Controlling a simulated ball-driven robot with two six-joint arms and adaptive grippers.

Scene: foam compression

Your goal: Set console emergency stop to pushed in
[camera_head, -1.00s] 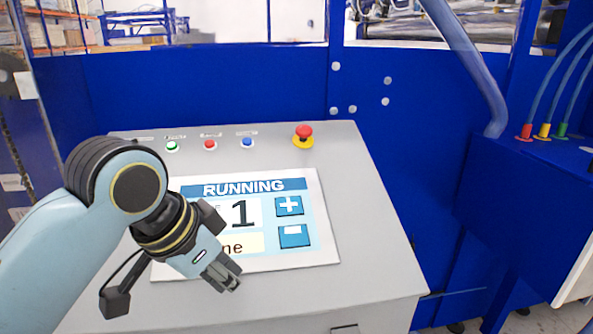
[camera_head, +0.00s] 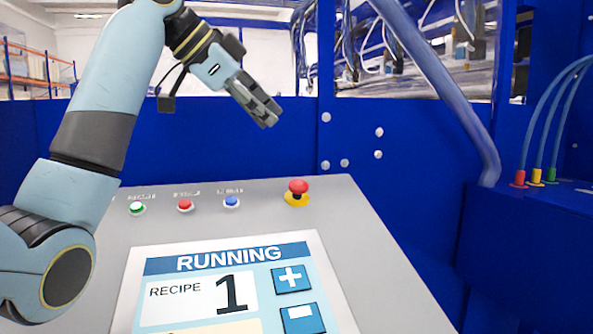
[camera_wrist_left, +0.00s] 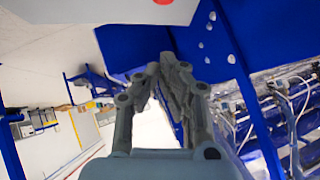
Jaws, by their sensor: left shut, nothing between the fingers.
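The emergency stop (camera_head: 298,188) is a red mushroom button on a yellow base at the back right of the grey console (camera_head: 385,270). In the left wrist view a red spot at the top edge (camera_wrist_left: 163,2) looks like this button, cut off by the frame. My left gripper (camera_head: 266,113) is shut and empty. In the head view it appears above and a little left of the button, apart from it, with its fingers pointing down and right. Its fingers also show in the left wrist view (camera_wrist_left: 165,62). My right gripper is not in view.
Green (camera_head: 137,208), red (camera_head: 185,205) and blue (camera_head: 231,202) buttons line the console's back left. The touchscreen (camera_head: 230,285) reads RUNNING, recipe 1. A blue wall (camera_head: 400,200) stands behind, with a slanted pipe (camera_head: 440,80) at right.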

